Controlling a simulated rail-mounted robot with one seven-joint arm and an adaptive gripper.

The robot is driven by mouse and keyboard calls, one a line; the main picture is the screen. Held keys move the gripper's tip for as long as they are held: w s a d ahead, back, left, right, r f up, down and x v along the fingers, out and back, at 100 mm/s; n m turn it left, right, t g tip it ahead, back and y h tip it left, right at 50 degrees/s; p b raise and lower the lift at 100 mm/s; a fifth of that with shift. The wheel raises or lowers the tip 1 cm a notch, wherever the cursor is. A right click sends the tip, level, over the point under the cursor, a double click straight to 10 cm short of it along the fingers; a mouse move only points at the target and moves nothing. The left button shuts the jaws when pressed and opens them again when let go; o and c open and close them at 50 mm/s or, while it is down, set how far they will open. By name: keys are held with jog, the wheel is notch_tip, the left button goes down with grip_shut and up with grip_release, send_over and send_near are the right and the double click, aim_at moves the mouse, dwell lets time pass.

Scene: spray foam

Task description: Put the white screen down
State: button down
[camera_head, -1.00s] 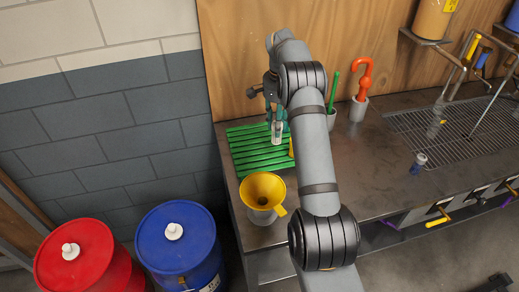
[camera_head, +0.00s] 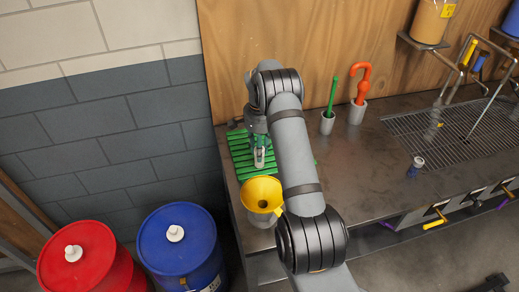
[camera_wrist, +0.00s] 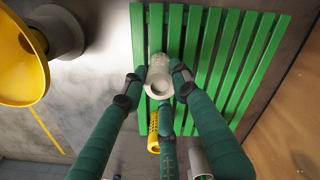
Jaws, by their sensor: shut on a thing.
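The white screen (camera_wrist: 159,72) shows in the wrist view as a pale, round-ended piece between my fingertips. My gripper (camera_wrist: 157,84) has dark green fingers and is shut on it, over the green slatted rack (camera_wrist: 243,60). In the head view my gripper (camera_head: 259,148) is over the rack (camera_head: 240,150), with the pale screen (camera_head: 260,158) below it. I cannot tell whether the screen touches the slats. A yellow mesh screen (camera_wrist: 153,132) is close by, partly hidden by a finger.
A yellow funnel (camera_head: 262,193) stands in front of the rack. A grey-white cylinder (camera_wrist: 201,165) shows beside a finger. Cups with a green tool (camera_head: 332,98) and an orange tool (camera_head: 362,82) stand right. Blue (camera_head: 178,245) and red (camera_head: 82,262) drums stand left.

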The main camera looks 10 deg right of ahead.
jog(key=shift+f, duration=0.15)
jog(key=c, duration=1.4)
grip_release()
jog(key=shift+o, duration=0.2)
notch_tip(320, 180, up, 12)
jog(key=b, duration=0.1)
jog(key=shift+r, duration=0.2)
